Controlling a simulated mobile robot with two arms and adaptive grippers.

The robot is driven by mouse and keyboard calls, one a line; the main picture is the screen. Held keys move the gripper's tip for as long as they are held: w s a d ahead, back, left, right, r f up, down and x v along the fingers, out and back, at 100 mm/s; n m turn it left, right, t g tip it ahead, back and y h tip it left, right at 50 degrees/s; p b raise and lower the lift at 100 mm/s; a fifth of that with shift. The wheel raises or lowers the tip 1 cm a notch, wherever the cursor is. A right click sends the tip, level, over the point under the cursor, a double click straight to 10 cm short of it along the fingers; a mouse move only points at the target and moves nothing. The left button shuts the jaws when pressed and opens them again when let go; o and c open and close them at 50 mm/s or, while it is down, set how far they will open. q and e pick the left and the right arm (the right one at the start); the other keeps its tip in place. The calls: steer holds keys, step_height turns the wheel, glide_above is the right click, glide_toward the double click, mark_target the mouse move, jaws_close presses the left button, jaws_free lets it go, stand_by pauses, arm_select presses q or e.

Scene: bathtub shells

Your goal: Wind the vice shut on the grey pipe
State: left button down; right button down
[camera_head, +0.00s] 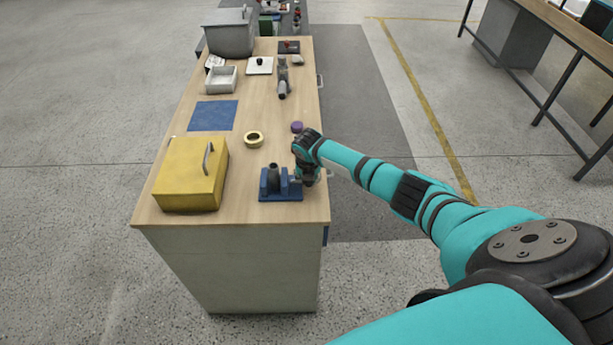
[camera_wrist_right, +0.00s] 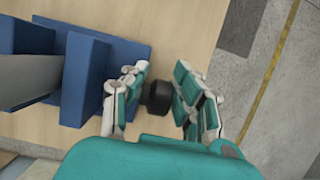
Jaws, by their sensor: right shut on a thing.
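The blue vice (camera_head: 281,196) stands near the front right of the bench, and it also shows in the right wrist view (camera_wrist_right: 88,70). The grey pipe (camera_head: 273,176) stands upright between its jaws; in the wrist view the pipe (camera_wrist_right: 30,78) appears at the left. I cannot tell whether both jaws touch it. My right gripper (camera_head: 304,181) is at the vice's right side. In the wrist view its fingers (camera_wrist_right: 160,97) are closed on the black vice knob (camera_wrist_right: 157,97), partly hidden between them. My left gripper is not in view.
A yellow box (camera_head: 188,178) with a handle stands left of the vice. A tape roll (camera_head: 253,138) and a purple piece (camera_head: 297,127) lie behind it. Farther back are a blue mat (camera_head: 213,115), a white tray (camera_head: 221,79) and a grey bin (camera_head: 229,37).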

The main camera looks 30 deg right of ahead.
steer(key=shift+s+d, duration=0.1)
steer(key=shift+d, duration=0.3)
steer(key=c, duration=1.2)
jaws_free()
steer(key=shift+s+d, duration=0.1)
steer(key=shift+a, duration=0.2)
steer(key=v, duration=1.2)
